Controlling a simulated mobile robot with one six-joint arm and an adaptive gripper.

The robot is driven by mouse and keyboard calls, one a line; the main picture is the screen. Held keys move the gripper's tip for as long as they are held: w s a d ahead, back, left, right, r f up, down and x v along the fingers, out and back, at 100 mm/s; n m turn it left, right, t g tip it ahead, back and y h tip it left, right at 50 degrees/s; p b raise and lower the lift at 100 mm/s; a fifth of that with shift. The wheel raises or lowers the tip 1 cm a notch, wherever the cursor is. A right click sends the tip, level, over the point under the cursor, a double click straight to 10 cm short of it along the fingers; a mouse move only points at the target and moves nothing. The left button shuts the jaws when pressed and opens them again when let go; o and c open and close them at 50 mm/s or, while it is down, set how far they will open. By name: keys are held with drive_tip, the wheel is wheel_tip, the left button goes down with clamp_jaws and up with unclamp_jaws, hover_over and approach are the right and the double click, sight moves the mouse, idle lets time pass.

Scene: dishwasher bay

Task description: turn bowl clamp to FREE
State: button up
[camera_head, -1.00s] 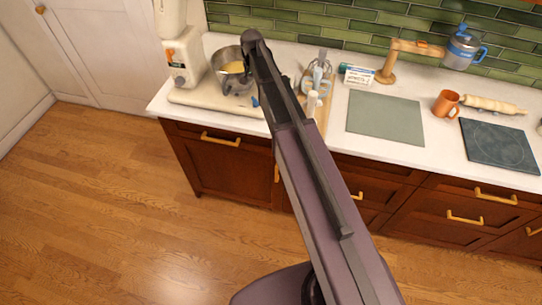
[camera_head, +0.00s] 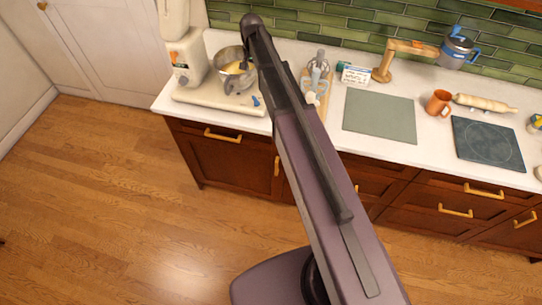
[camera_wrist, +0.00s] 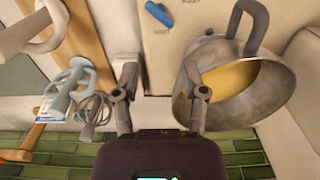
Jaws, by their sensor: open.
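The bowl clamp is a small blue lever (camera_wrist: 160,14) on the cream mixer base (camera_wrist: 160,60), at the top of the wrist view. It lies slanted there; the small lettering near it is too small to read. In the head view the blue lever (camera_head: 256,101) shows at the right of the mixer base. The metal bowl (camera_wrist: 232,92) with yellow contents and a handle is right of it in the wrist view. My gripper (camera_wrist: 160,78) is open and empty, its fingers apart, with the lever beyond the fingertips. The right finger overlaps the bowl's edge in view.
The mixer (camera_head: 187,58) stands at the counter's left end. Right of its base are a wooden board (camera_head: 318,95) with a whisk and utensils, a grey-green mat (camera_head: 380,116), an orange mug (camera_head: 438,103) and a rolling pin (camera_head: 485,103). A green tiled wall (camera_head: 330,20) closes the back.

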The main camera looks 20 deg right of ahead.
drive_tip(key=s+f+n+b, duration=0.3)
drive_tip(key=s+f+b, duration=0.4)
drive_tip(key=s, duration=0.6)
drive_tip(key=s+f+n+b, duration=0.3)
drive_tip(key=s+f+b, duration=0.4)
drive_tip(key=s, duration=0.7)
drive_tip(key=shift+f, duration=0.15)
